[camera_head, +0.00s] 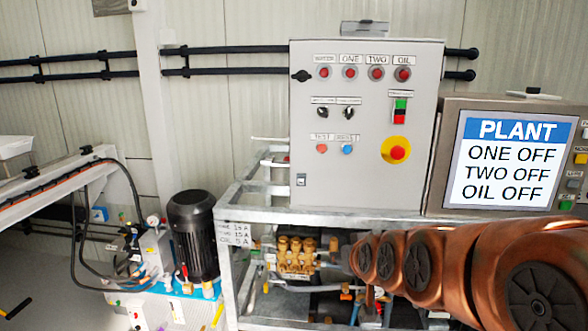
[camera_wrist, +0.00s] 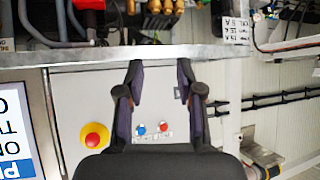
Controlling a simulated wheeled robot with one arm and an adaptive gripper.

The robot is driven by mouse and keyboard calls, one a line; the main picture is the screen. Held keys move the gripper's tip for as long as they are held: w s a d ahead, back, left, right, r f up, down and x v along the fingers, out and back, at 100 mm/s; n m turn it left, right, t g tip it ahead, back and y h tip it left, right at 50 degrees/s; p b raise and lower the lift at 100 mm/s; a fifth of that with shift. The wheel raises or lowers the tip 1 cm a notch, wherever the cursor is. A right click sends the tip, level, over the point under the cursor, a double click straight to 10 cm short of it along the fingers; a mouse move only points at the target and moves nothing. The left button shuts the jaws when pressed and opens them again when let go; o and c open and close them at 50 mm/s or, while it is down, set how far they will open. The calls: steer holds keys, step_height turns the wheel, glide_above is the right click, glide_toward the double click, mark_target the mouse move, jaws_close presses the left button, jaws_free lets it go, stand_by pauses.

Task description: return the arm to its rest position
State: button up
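My gripper (camera_wrist: 160,70) shows in the wrist view, which is upside down. Its two dark fingers are apart with nothing held between them. Behind the fingers is the grey control cabinet (camera_wrist: 75,95), with a blue button (camera_wrist: 141,129) and a red button (camera_wrist: 164,127) seen between them. My copper-coloured arm (camera_head: 445,262) stretches across the lower right of the head view, in front of the pump frame. The gripper itself cannot be made out in the head view.
The grey cabinet (camera_head: 350,190) stands on a metal frame (camera_head: 265,215) with a red emergency stop (camera_head: 397,152). A screen (camera_head: 505,155) reading PLANT, ONE OFF, TWO OFF, OIL OFF is at right. Brass pump fittings (camera_head: 295,252) sit below. A black motor (camera_head: 193,235) stands left.

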steer(key=s+d+f+g, duration=0.2)
steer(key=s+f+g, duration=0.1)
steer(key=s, duration=0.8)
steer(key=s+d+f+m+g+h, duration=0.1)
steer(key=s+g, duration=0.4)
steer(key=s, duration=0.7)
steer(key=s+d+f+g, duration=0.4)
steer(key=s+f, duration=0.2)
steer(key=s, duration=0.6)
steer(key=shift+s+h+p, duration=0.15)
steer(key=shift+h+p, duration=0.25)
